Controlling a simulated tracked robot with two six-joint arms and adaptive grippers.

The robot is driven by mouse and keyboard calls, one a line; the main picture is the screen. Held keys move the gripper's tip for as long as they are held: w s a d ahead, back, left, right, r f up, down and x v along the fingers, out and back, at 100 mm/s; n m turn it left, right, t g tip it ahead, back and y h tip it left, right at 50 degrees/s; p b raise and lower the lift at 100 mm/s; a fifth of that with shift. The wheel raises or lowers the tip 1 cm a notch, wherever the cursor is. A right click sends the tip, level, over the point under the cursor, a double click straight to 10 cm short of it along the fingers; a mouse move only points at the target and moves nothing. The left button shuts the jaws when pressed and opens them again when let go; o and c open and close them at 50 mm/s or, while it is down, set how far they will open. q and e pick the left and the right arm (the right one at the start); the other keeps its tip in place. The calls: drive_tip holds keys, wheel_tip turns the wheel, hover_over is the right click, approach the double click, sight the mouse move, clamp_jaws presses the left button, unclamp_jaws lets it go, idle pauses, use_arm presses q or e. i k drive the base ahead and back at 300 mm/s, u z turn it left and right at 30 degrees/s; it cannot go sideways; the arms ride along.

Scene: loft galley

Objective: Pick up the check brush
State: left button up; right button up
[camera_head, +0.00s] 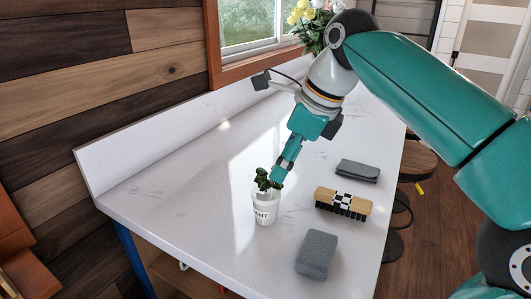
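The check brush (343,202) lies on the white counter (185,200), bristles down. It has a light wooden body, a black-and-white check band in the middle and dark bristles. My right gripper (281,171) reaches in from the right and points down over the counter. It is to the left of the brush and apart from it. Its fingertips are just by the leaves of a small potted plant (266,207); I cannot tell whether they touch. The fingers overlap from this angle, so their opening does not show. My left gripper is out of view.
Flowers (309,18) stand at the far end by the window. Dark stools (416,160) are beside the right edge. The counter's left part is clear.

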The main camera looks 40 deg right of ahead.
sight(323, 195)
drive_tip(key=k, duration=1.5)
